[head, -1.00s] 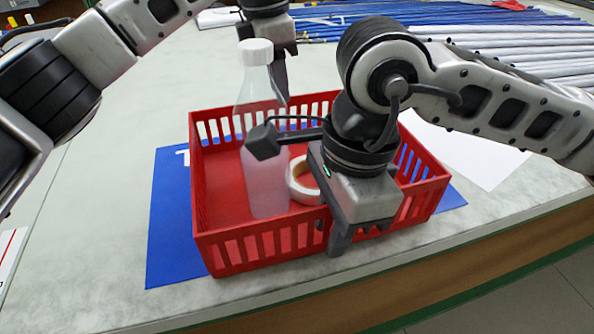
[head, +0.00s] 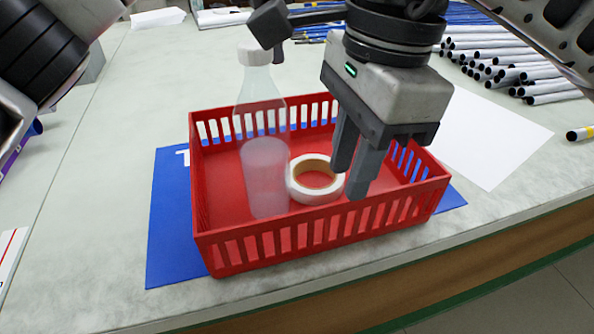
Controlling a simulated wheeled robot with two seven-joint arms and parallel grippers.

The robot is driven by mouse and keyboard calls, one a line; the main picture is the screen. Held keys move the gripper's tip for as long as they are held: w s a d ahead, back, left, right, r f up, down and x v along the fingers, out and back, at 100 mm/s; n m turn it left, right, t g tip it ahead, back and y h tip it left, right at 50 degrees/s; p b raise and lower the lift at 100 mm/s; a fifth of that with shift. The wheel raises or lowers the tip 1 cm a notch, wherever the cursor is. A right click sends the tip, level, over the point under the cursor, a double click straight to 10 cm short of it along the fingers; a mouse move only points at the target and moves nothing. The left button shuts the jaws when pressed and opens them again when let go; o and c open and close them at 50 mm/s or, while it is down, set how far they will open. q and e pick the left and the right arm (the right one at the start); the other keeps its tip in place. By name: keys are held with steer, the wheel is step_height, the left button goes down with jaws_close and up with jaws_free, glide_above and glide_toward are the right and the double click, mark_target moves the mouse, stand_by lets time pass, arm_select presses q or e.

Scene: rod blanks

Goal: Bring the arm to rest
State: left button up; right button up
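A red slotted basket (head: 225,250) stands on a blue mat (head: 168,230). A translucent white-capped bottle (head: 262,150) stands upright inside it at the left. A white tape roll (head: 304,192) lies flat beside the bottle. My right gripper (head: 350,182) is over the basket's right half, fingers pointing down, slightly apart with nothing visible between them. Its near finger overlaps the basket's front wall in view, and the other finger overlaps the roll's right edge; I cannot tell whether they touch.
Several grey rods (head: 520,70) with dark ends lie at the back right, with blue rods behind. A white sheet (head: 500,140) lies right of the basket. A short rod with a yellow band (head: 580,133) lies at the right edge.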

steer(key=shift+d+r, duration=0.1)
steer(key=shift+r, duration=1.05)
